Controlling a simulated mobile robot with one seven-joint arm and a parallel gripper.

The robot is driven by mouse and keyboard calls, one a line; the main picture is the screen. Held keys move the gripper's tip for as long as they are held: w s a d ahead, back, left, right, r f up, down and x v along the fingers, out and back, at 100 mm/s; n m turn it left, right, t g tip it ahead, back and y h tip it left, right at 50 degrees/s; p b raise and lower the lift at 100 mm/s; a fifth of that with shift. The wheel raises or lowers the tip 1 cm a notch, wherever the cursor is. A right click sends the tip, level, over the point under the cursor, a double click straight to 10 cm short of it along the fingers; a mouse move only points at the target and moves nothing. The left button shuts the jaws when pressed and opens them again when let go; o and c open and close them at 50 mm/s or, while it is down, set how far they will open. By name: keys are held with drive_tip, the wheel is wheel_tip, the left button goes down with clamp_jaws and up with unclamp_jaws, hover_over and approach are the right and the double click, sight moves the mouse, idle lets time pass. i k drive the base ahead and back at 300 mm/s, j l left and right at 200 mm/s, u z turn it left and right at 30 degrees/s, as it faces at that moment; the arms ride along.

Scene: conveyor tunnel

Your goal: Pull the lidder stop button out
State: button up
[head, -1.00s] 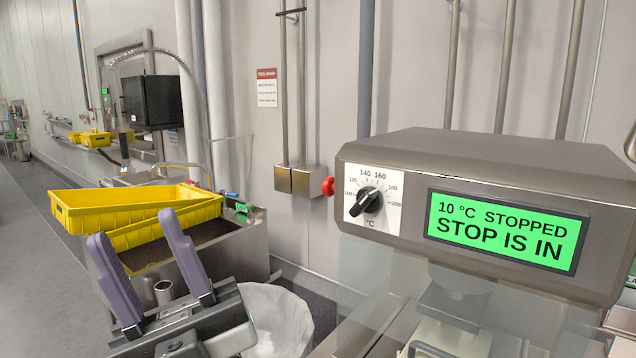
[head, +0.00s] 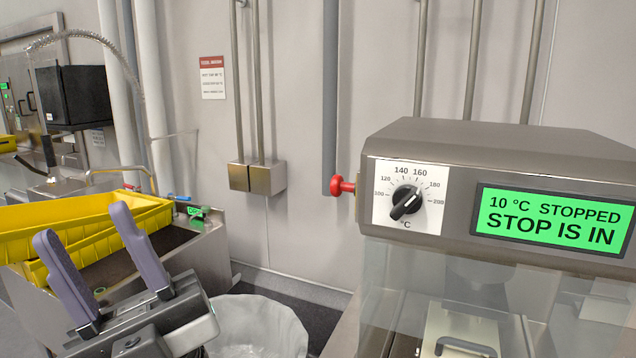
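The lidder (head: 500,140) is a grey metal machine on the right. Its green screen (head: 553,219) reads "10 °C STOPPED" and "STOP IS IN". The red stop button (head: 337,186) sticks out from the lidder's left side, left of the white temperature dial (head: 408,199). My gripper (head: 82,225) is at the lower left, its two purple fingers spread apart with nothing between them. It is well left of the button and apart from it.
Yellow crates (head: 130,212) rest on a metal unit behind my gripper. A bin with a clear liner (head: 262,325) stands on the floor between gripper and lidder. A wall box with pipes (head: 257,177) is behind. The space directly before the button looks clear.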

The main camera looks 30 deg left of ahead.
sight(337, 185)
drive_tip(key=j+z, duration=0.1)
drive_tip(key=j, duration=0.45)
drive_tip(key=k+j, duration=0.1)
drive_tip(key=j, duration=0.4)
drive_tip(key=k+j+z, duration=0.15)
drive_tip(key=j, duration=0.4)
drive_tip(key=j+z, duration=0.1)
drive_tip(key=j, duration=0.4)
drive_tip(key=i+j+z, duration=0.1)
drive_tip(key=i, duration=0.3)
drive_tip(key=j, duration=0.1)
